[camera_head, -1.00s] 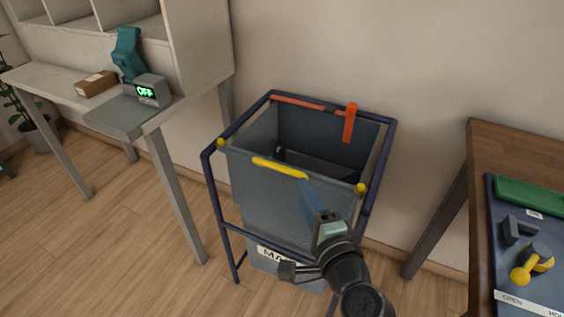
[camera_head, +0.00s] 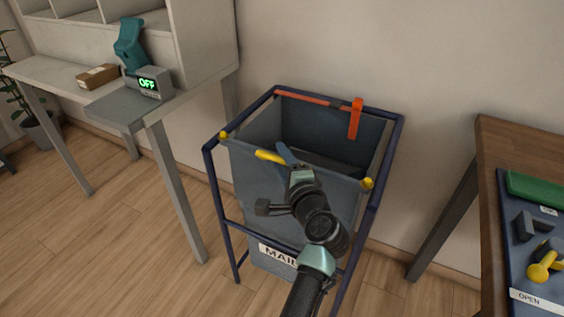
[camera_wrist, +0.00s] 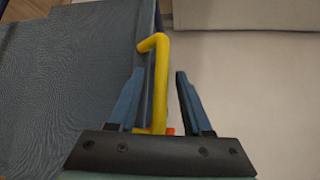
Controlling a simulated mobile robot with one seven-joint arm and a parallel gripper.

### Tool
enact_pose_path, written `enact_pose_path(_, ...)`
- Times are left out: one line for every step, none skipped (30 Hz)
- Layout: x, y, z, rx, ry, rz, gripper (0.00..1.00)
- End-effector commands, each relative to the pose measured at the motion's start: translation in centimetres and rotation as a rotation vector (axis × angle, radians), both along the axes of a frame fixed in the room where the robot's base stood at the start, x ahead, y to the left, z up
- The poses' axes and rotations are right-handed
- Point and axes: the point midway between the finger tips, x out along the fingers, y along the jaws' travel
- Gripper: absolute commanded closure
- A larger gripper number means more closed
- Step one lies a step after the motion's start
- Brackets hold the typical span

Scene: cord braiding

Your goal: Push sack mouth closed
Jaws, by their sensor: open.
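The grey-blue sack (camera_head: 247,185) hangs in a dark blue frame (camera_head: 211,180), with its mouth open and its dark inside showing. A yellow bar (camera_head: 270,156) runs along the front rim, partly hidden by my gripper and arm. An orange bar (camera_head: 305,98) lies along the back rim, with an orange tab (camera_head: 355,118) hanging near its right end. My gripper (camera_head: 284,152) is open at the middle of the front rim. In the wrist view, the yellow bar (camera_wrist: 160,75) shows between the two blue fingers of my gripper (camera_wrist: 160,76); I cannot tell whether they touch it.
A grey desk (camera_head: 130,105) with a teal device and a box reading OFF stands at left. A wooden table (camera_head: 500,150) with a blue tool mat stands at right. The wall is close behind the frame. Wooden floor (camera_head: 120,240) is clear at front left.

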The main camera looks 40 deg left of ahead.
Motion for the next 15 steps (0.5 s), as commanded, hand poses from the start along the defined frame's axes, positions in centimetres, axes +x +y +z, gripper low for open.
enact_pose_path(0.05,0.09,0.0,0.0,0.0,0.0,0.51)
enact_pose_path(0.07,0.1,0.0,0.0,0.0,0.0,0.51)
enact_pose_path(0.07,0.1,0.0,-0.001,-0.001,0.0,0.51)
enact_pose_path(0.07,0.1,0.0,-0.001,-0.001,0.0,0.51)
enact_pose_path(0.07,0.09,0.01,-0.001,-0.001,0.0,0.51)
enact_pose_path(0.07,0.08,0.01,-0.001,-0.001,-0.001,0.51)
enact_pose_path(0.06,0.07,0.02,-0.001,-0.001,-0.001,0.51)
enact_pose_path(0.06,0.07,0.01,-0.001,-0.001,-0.001,0.52)
enact_pose_path(0.05,0.06,0.01,-0.001,-0.001,-0.001,0.59)
enact_pose_path(0.06,0.06,0.01,-0.001,-0.001,-0.001,0.65)
enact_pose_path(0.06,0.06,0.01,-0.001,-0.001,-0.001,0.7)
enact_pose_path(0.06,0.05,0.01,-0.001,-0.001,-0.001,0.78)
enact_pose_path(0.06,0.05,0.01,-0.001,-0.001,-0.001,0.83)
enact_pose_path(0.06,0.05,0.01,-0.001,-0.001,-0.001,0.88)
enact_pose_path(0.05,0.04,0.01,-0.001,-0.001,-0.001,0.95)
